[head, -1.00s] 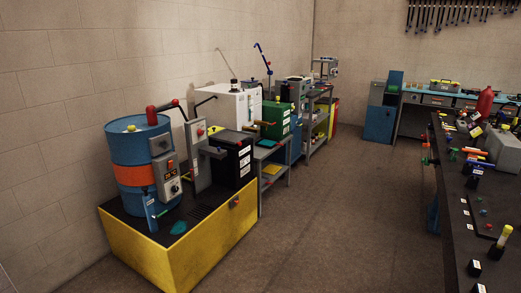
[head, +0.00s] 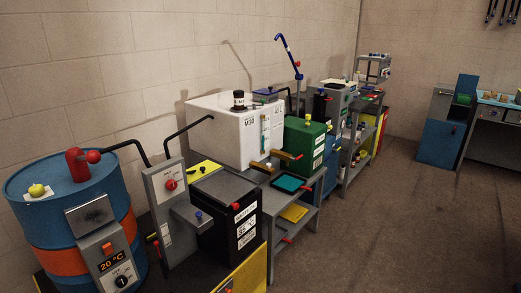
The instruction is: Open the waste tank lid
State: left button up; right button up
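A black tank (head: 222,240) with white labels stands left of the middle in the head view, beside the grey pump stand. Its top label seems to begin with "WASTE", and a lower one looks like "35 °C". A flat dark grey lid (head: 224,187) lies on its top and looks shut. A small red knob (head: 236,206) shows at its upper front. A grey bracket (head: 196,215) with a blue knob covers part of its left side. Neither of my grippers is in view.
A blue drum (head: 65,205) with an orange band stands at the left. A grey pump stand (head: 170,200) is beside it. A white tank (head: 225,130), a green tank (head: 305,145) and grey shelves (head: 285,240) follow to the right. The floor (head: 400,225) at the right is clear.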

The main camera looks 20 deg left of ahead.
aim_at(204, 168)
jog(key=i+z, duration=0.2)
jog(key=i, duration=0.85)
jog(key=i+u, duration=0.45)
jog(key=i+l+u, duration=0.15)
jog(key=i+u, duration=0.15)
jog(key=u, duration=0.15)
jog(key=i+u, duration=0.15)
jog(key=u, duration=0.25)
jog(key=i+u, duration=0.1)
jog(key=u, duration=0.35)
jog(key=i+l+u, duration=0.15)
jog(key=u, duration=0.25)
jog(key=i+l+u, duration=0.1)
jog(key=u, duration=0.35)
jog(key=i+l+u, duration=0.1)
jog(key=u, duration=0.3)
jog(key=i+l+u, duration=0.25)
jog(key=l+u, duration=0.2)
